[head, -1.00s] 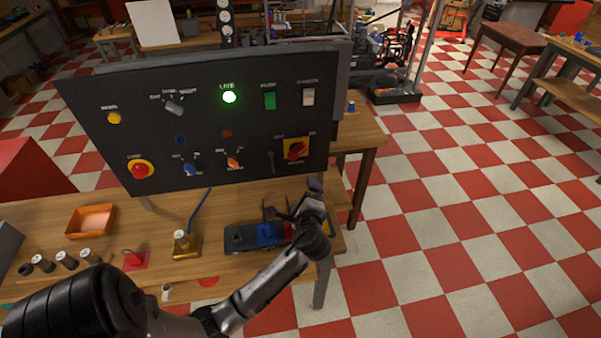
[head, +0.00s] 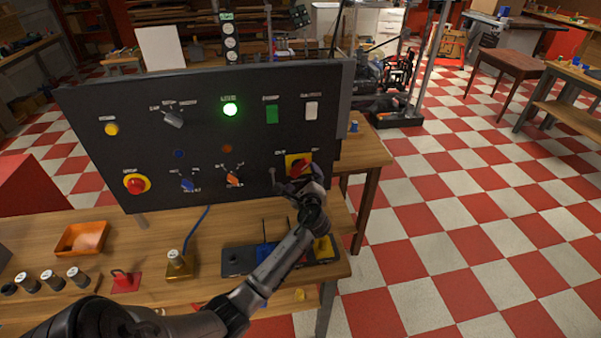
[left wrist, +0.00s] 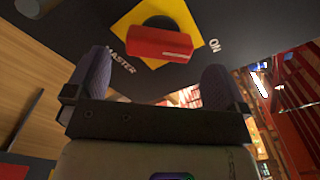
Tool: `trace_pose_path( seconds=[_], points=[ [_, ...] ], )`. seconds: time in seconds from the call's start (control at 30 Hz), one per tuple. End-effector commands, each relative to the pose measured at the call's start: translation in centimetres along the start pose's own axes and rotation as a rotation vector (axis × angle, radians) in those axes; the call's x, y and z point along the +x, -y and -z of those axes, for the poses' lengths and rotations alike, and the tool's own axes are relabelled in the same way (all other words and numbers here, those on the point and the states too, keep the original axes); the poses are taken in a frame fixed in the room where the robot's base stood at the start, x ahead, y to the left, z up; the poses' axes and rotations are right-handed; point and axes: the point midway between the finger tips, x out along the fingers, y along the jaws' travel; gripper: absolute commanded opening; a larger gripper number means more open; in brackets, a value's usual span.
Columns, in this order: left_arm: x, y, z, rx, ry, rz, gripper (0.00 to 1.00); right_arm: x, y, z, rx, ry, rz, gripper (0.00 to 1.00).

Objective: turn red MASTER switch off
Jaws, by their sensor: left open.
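The red MASTER switch (head: 299,169) is a red handle on a yellow plate at the lower right of the black panel (head: 245,135). In the left wrist view the red handle (left wrist: 160,44) lies nearly crosswise, with "MASTER" lettering below left and "ON" at its right. My left gripper (head: 300,185) is at the switch, just below and in front of it, partly covering its plate. Its fingers (left wrist: 155,78) are open, one either side of the handle's line, and the handle appears just beyond them. Whether they touch it cannot be told. My right gripper is not in view.
A green LIVE lamp (head: 230,110) is lit on the panel. Other knobs and a red STOP button (head: 136,184) are to the left. On the bench (head: 150,225) are an orange tray (head: 82,238) and a brass-coloured block (head: 180,265). The floor at right is open.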

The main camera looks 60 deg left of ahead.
Motion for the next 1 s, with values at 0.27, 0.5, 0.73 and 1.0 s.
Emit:
trace_pose_path(
  seconds=[0.27, 0.5, 0.73, 1.0],
  points=[
    [3.1, -0.1, 0.0, 0.000, 0.000, -0.001, 1.00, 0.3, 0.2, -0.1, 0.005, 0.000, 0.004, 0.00],
    [4.0, 0.0, 0.0, -0.002, 0.000, 0.000, 1.00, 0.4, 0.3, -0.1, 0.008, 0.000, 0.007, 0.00],
    [4.0, 0.0, 0.0, -0.001, -0.001, -0.001, 1.00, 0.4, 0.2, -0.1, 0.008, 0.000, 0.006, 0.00],
    [4.0, 0.0, 0.0, -0.001, -0.001, -0.001, 0.76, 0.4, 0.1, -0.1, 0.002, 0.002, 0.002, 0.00]
  ],
)
